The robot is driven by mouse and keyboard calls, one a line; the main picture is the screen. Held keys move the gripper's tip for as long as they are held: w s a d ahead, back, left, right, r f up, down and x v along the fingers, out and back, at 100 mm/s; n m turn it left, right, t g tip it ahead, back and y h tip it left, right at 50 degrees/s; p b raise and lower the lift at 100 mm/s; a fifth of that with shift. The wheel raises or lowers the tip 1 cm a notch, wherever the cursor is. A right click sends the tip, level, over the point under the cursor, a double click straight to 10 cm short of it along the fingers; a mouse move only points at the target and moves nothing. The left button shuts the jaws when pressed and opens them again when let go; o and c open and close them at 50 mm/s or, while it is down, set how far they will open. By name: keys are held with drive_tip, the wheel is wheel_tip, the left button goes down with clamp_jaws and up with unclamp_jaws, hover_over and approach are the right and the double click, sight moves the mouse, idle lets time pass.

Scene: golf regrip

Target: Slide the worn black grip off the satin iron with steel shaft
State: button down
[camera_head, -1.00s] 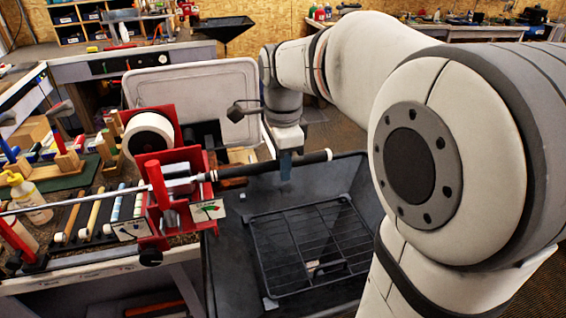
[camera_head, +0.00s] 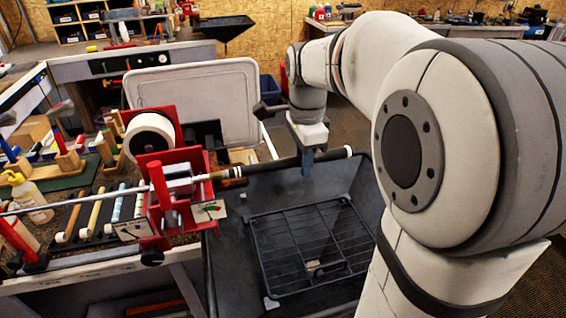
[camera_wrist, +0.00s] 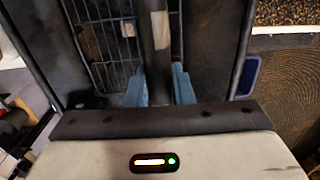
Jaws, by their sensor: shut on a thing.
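The iron's steel shaft (camera_head: 90,203) lies level through the red vise (camera_head: 175,200), which clamps it on the bench. The club head is out of view. The black grip (camera_head: 272,167) sticks out to the right of the vise over the dark tub, with a pale cap at its far end. A brownish stretch of shaft (camera_head: 232,179) shows between vise and grip. My gripper (camera_head: 307,163) is shut around the grip toward its capped end. In the wrist view, its blue fingers (camera_wrist: 160,88) flank the grip (camera_wrist: 158,62), and a pale stretch shows near the top edge.
The dark tub (camera_head: 228,265) with a wire rack (camera_head: 312,250) lies below the grip. A white roll (camera_head: 150,135) and a pale upright tray (camera_head: 195,88) stand behind the vise. Several spare grips (camera_head: 92,218) and a spray bottle (camera_head: 28,195) are on the bench at left.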

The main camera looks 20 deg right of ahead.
sight(330, 155)
drive_tip(key=shift+d, duration=2.75)
drive_tip(key=c, duration=1.9)
unclamp_jaws()
clamp_jaws()
drive_tip(key=shift+d+p, duration=0.25)
drive_tip(key=shift+p, duration=0.1)
drive_tip(key=d+p, duration=0.1)
drive_tip(key=d, duration=0.8)
drive_tip(key=shift+d+p, duration=0.25)
drive_tip(key=shift+p, duration=0.05)
